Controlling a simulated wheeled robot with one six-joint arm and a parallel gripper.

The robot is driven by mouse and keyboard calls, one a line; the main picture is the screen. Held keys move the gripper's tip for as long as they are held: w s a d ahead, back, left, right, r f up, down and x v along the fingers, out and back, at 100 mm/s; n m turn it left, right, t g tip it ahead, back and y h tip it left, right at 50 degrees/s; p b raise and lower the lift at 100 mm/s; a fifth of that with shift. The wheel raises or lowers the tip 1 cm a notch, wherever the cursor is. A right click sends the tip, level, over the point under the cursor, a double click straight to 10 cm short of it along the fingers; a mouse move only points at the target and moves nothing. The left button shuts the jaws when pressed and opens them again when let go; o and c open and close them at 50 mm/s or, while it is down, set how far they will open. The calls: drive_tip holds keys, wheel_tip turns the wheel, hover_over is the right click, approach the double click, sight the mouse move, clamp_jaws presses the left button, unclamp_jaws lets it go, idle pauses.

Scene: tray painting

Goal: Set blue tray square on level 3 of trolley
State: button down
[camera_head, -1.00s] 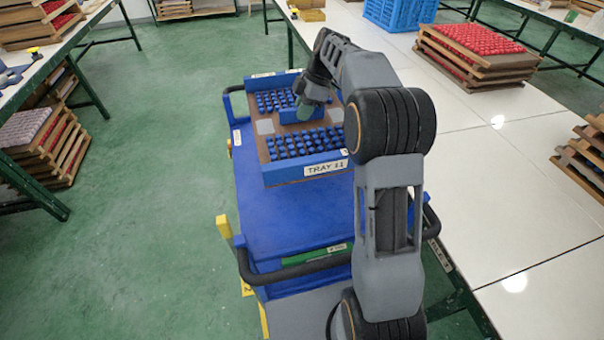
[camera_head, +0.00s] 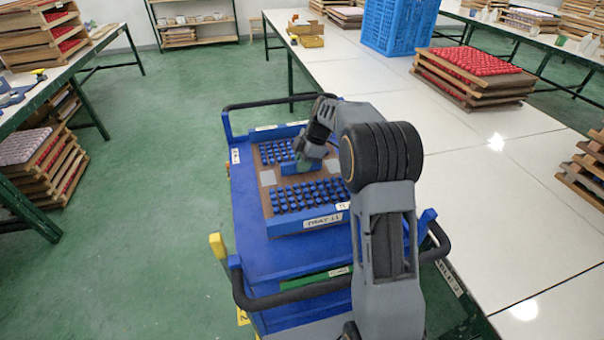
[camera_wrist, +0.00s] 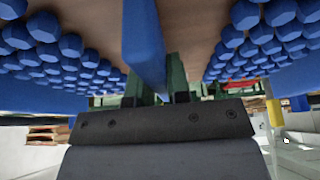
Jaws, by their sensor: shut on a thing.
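The blue tray (camera_head: 309,219) has a brown floor, a blue rim with a white label, and two blocks of blue pieces. It is over the blue top of the trolley (camera_head: 290,258), roughly in line with its sides. I cannot tell whether it rests on the deck or hangs just above it. My gripper (camera_head: 302,167) is shut on the tray's blue middle bar. In the wrist view the green fingers (camera_wrist: 160,88) close around this bar (camera_wrist: 143,45), with blue pieces on both sides. My arm hides the tray's right edge. The trolley's lower levels are mostly hidden.
A long white table (camera_head: 480,170) runs along the trolley's right side. On it are a stack of red-filled trays (camera_head: 474,75) and a blue crate (camera_head: 398,25). The trolley has black handle bars (camera_head: 340,287) at both ends. Green floor lies open at left.

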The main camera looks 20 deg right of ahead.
drive_tip(key=shift+f, duration=2)
drive_tip(key=shift+f, duration=0.1)
drive_tip(key=c, duration=1.1)
unclamp_jaws()
